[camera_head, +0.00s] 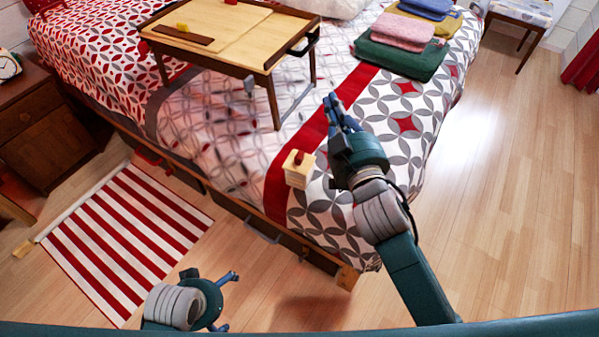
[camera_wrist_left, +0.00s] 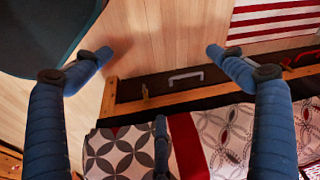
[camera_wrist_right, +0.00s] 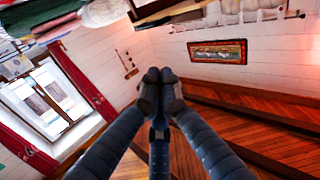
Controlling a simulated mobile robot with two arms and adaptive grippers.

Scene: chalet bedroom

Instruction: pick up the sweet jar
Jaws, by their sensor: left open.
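No thing in view is plainly a sweet jar. The likeliest is a small pale squarish container (camera_head: 298,178) with a red knob on top, standing on the near edge of the bed in the head view. My right gripper (camera_head: 332,98) is above the bed, to the right of and beyond this container. Its fingertips meet with nothing between them, as the right wrist view (camera_wrist_right: 161,76) also shows. My left gripper (camera_head: 229,302) is low in the picture, nearer to me than the bed, with its fingers spread and empty. The left wrist view (camera_wrist_left: 158,52) shows floor between its fingers.
A wooden bed tray table (camera_head: 235,35) stands on the patterned bed, with small items on it. Folded textiles (camera_head: 405,40) lie at the far right of the bed. A nightstand (camera_head: 45,130) is at left. A striped rug (camera_head: 125,240) lies on the floor. Floor at right is clear.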

